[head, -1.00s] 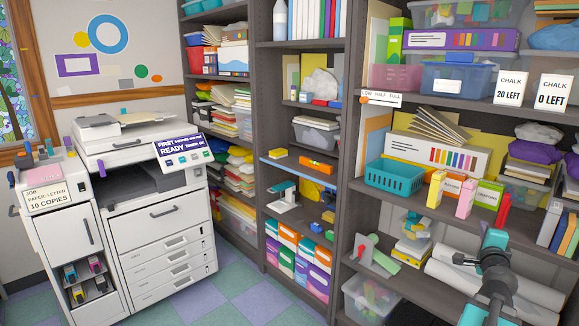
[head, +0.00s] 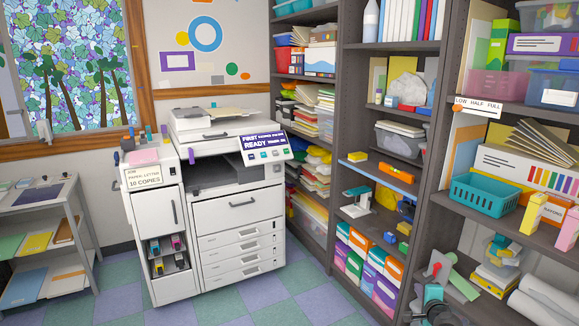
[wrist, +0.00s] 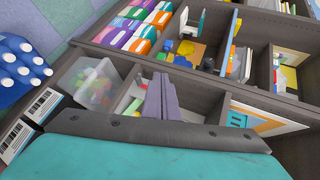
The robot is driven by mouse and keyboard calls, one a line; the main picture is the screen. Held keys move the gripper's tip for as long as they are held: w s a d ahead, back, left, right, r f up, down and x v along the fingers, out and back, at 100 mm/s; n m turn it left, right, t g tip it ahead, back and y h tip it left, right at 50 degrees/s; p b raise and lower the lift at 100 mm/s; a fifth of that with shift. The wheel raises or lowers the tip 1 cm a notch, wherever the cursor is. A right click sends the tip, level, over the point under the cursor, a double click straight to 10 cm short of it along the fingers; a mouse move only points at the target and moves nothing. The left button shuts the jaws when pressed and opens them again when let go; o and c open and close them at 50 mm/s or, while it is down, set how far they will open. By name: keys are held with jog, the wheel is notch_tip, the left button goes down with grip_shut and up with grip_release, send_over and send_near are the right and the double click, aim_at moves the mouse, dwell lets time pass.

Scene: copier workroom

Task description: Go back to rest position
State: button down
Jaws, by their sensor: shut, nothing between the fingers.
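My gripper (wrist: 160,90) shows in the wrist view as two grey-purple fingers pressed together, with nothing between them. It points toward the lower part of a dark shelf unit (wrist: 195,75), which lies tilted in this view. I cannot tell how far the fingers are from the shelf.
A white copier (head: 240,225) stands in the middle of the head view. Shelves with a teal basket (head: 486,193) fill the right. A grey side table (head: 35,212) stands at the left. Checkered floor (head: 290,302) is clear before the copier.

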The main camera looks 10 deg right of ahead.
jog(key=s+a+f+n+g+y, duration=0.1)
jog(key=a+f+n+g+y, duration=0.15)
jog(key=a+f, duration=0.6)
jog(key=a+f+n+g+y, duration=0.1)
jog(key=a+f+n+y, duration=0.15)
jog(key=a+f, duration=0.65)
jog(key=s+a+f+n+g+y, duration=0.1)
jog(key=a+f+n+y, duration=0.3)
jog(key=a, duration=1)
jog(key=s+a+f+n+g, duration=0.5)
jog(key=s+a+f, duration=0.7)
jog(key=s+a+f+n+g+h, duration=0.1)
jog(key=s+f+n+g, duration=0.15)
jog(key=s, duration=0.45)
jog(key=s+a+f+n+g+h, duration=0.1)
jog(key=s+f+n+g, duration=0.15)
jog(key=s, duration=0.45)
jog(key=s+d+n+g+h, duration=0.2)
jog(key=s+d, duration=0.3)
jog(key=s, duration=0.3)
jog(key=shift+d+r+n+g, duration=0.15)
jog(key=shift+r+n+g, duration=0.2)
jog(key=shift+g, duration=0.5)
